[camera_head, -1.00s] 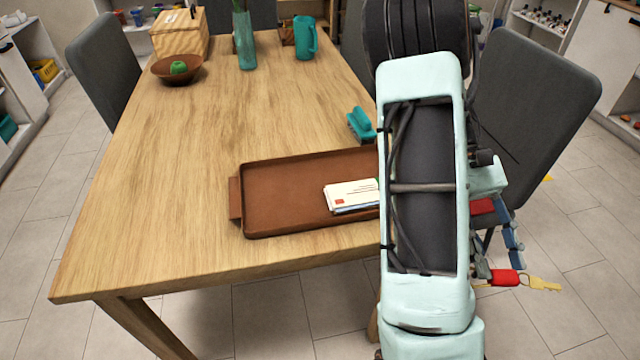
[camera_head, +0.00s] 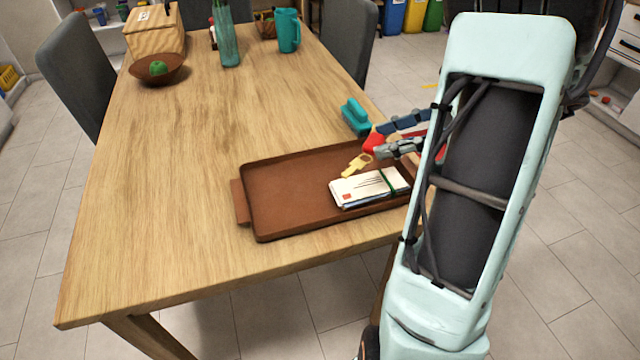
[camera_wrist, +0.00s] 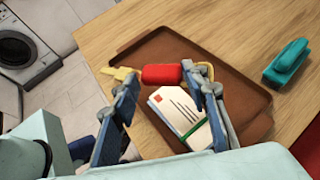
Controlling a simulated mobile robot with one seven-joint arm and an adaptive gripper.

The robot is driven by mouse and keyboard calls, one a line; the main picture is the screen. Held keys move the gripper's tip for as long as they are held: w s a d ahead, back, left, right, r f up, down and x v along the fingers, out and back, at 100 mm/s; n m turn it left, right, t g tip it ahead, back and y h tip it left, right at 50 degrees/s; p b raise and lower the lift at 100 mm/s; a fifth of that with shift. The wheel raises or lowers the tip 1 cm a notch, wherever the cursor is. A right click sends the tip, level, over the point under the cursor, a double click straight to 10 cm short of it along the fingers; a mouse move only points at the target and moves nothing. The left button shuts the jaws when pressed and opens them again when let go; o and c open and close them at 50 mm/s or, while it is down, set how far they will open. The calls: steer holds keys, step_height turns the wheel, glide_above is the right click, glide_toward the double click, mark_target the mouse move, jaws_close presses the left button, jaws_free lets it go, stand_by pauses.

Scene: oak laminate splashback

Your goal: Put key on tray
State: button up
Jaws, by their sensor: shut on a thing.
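A yellow key (camera_head: 357,164) with a red fob (camera_head: 374,144) is held in my gripper (camera_head: 384,137). In the wrist view the red fob (camera_wrist: 161,75) sits between the two fingertips of my gripper (camera_wrist: 163,78), and the key (camera_wrist: 121,73) sticks out to the left. The brown tray (camera_head: 290,205) lies on the wooden table, and the key appears above its right half. The wrist view also shows the tray (camera_wrist: 150,48) behind the key and fob. My forearm hides the tray's right end in the head view.
A banded stack of envelopes (camera_head: 365,188) lies on the tray's right part. A teal brush-like object (camera_head: 355,116) stands just behind the tray. A bowl with a green fruit (camera_head: 157,70) is farther back. The tray's left half is clear.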

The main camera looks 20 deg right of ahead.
steer(key=b+x, duration=0.1)
steer(key=x, duration=0.2)
steer(key=s+a+x, duration=0.1)
steer(key=x, duration=0.2)
steer(key=s+b+x, duration=0.1)
steer(key=x, duration=0.3)
steer(key=shift+a+b, duration=0.25)
steer(key=shift+b, duration=0.1)
steer(key=b, duration=0.2)
glide_above(316, 200)
steer(key=f, duration=0.2)
steer(key=d+f, duration=0.1)
steer(key=f, duration=0.1)
steer(key=shift+s, duration=0.1)
steer(key=f, duration=0.2)
steer(key=a+f+b, duration=0.1)
steer(key=f, duration=0.1)
steer(key=shift+f, duration=0.15)
steer(key=o, duration=1.2)
steer(key=shift+c, duration=0.2)
steer(key=p+v, duration=0.2)
steer(key=v, duration=1)
steer(key=shift+d+p, duration=0.1)
steer(key=shift+p, duration=0.25)
